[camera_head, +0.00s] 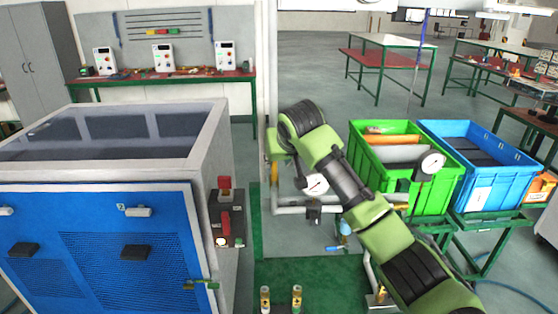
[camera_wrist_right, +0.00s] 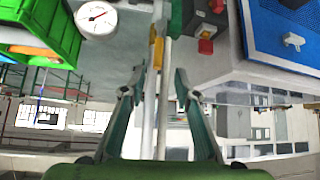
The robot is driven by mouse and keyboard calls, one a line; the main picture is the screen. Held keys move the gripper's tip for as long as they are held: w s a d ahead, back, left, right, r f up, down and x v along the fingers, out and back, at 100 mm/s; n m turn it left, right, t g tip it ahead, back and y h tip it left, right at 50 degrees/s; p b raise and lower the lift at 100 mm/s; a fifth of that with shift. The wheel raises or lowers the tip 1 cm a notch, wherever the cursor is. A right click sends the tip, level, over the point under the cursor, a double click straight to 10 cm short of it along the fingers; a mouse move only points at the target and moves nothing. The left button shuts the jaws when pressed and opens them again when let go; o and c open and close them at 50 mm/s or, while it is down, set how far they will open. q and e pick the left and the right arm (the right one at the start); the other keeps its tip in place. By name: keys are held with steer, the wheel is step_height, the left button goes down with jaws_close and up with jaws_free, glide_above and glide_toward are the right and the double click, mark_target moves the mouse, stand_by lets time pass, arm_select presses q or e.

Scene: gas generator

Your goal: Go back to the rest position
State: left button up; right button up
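My right arm (camera_head: 345,180) is green and black. It reaches from the lower right of the head view up to the middle, in front of the pipework. Its fingertips are hard to make out there. In the right wrist view my right gripper (camera_wrist_right: 153,82) is open, its two fingers apart with nothing held. A pale pipe (camera_wrist_right: 165,70) and a yellow handle (camera_wrist_right: 156,50) show beyond the gap between the fingers. The yellow handle also shows in the head view (camera_head: 274,173), beside the arm's far end. My left gripper is in neither view.
The blue-fronted generator cabinet (camera_head: 95,240) stands at left, with a red switch (camera_head: 224,184) on its side. Pressure gauges (camera_head: 316,184) sit on the pipework. A green crate (camera_head: 430,193) and a blue crate (camera_head: 490,190) stand at right. Open floor lies behind.

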stand_by(0.3)
steer(key=s+d+f+g+y, duration=0.1)
steer(key=s+d+f+g, duration=0.1)
steer(key=s+f, duration=0.95)
steer(key=s+d+f+g, duration=0.1)
steer(key=s+d+f, duration=0.2)
steer(key=s+f, duration=0.8)
steer(key=s+d+f+g+h, duration=0.1)
steer(key=s+d+f, duration=0.25)
steer(key=s, duration=0.55)
steer(key=s+d+f+h, duration=0.1)
steer(key=s+d+f, duration=0.3)
steer(key=s, duration=0.5)
steer(key=s+d+f+g, duration=0.1)
steer(key=s+d+f, duration=0.1)
steer(key=s+d, duration=0.5)
steer(key=s+a+f+g+b, duration=0.1)
steer(key=s+f+b, duration=0.1)
steer(key=f, duration=1.4)
steer(key=s+a+f+g+b, duration=0.1)
steer(key=s+f+b, duration=0.1)
steer(key=f, duration=1.4)
steer(key=s+d+f+b, duration=0.2)
steer(key=s+d+f, duration=0.1)
steer(key=s+f, duration=1.3)
steer(key=shift+s+f+g+h+b, duration=0.3)
steer(key=shift+s+f+g+b, duration=0.05)
steer(key=shift+f+g, duration=0.1)
